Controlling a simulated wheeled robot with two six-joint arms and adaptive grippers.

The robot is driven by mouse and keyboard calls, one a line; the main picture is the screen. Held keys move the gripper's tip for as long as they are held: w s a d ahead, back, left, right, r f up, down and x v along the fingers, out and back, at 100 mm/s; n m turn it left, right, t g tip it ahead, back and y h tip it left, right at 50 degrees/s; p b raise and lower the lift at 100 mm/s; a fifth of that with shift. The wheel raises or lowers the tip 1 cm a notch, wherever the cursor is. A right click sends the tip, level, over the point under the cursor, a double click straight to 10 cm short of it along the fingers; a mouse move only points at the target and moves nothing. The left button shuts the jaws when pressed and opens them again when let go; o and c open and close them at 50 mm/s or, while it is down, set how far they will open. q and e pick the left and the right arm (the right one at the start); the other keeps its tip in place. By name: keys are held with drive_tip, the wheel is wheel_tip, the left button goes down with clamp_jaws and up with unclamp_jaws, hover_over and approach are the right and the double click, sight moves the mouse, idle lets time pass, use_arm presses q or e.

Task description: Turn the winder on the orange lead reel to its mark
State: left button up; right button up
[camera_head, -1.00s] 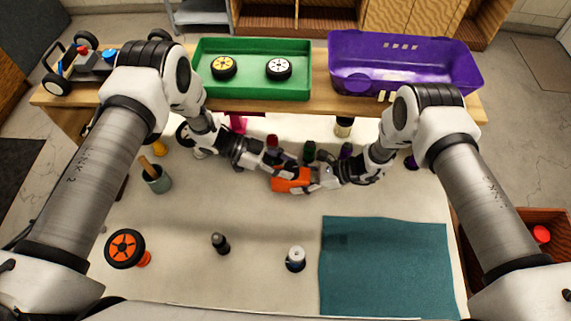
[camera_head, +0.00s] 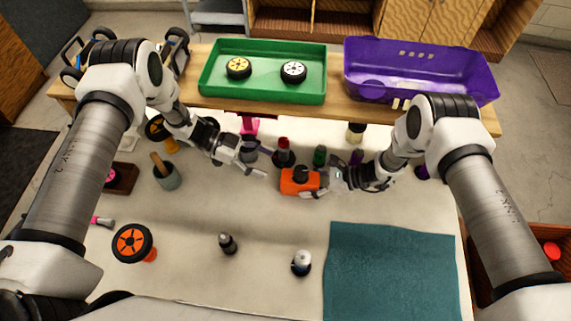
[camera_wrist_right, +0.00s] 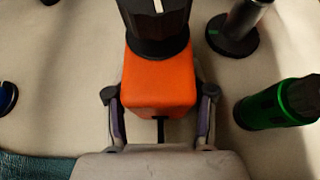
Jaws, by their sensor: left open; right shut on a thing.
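The orange lead reel (camera_head: 298,182) is a box-shaped body on the table, with a black winder (camera_head: 301,173) on top. In the right wrist view, the orange body (camera_wrist_right: 160,82) sits between the two fingers, and the black winder (camera_wrist_right: 157,28) carries a white line. My right gripper (camera_head: 316,183) is shut on the orange body from its right side. My left gripper (camera_head: 258,163) is open and empty, up and to the left of the reel, apart from it. The reel's mark cannot be made out.
Red-topped (camera_head: 283,152) and green (camera_head: 319,156) items stand just behind the reel. A grey cup (camera_head: 167,178), an orange wheel (camera_head: 133,243), a dark bottle (camera_head: 228,243), a white-topped bottle (camera_head: 301,263) and a teal cloth (camera_head: 393,270) lie around.

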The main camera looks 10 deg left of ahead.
use_arm(q)
drive_tip(key=a, duration=0.3)
drive_tip(key=shift+w+a, duration=0.2)
drive_tip(key=shift+a, duration=0.2)
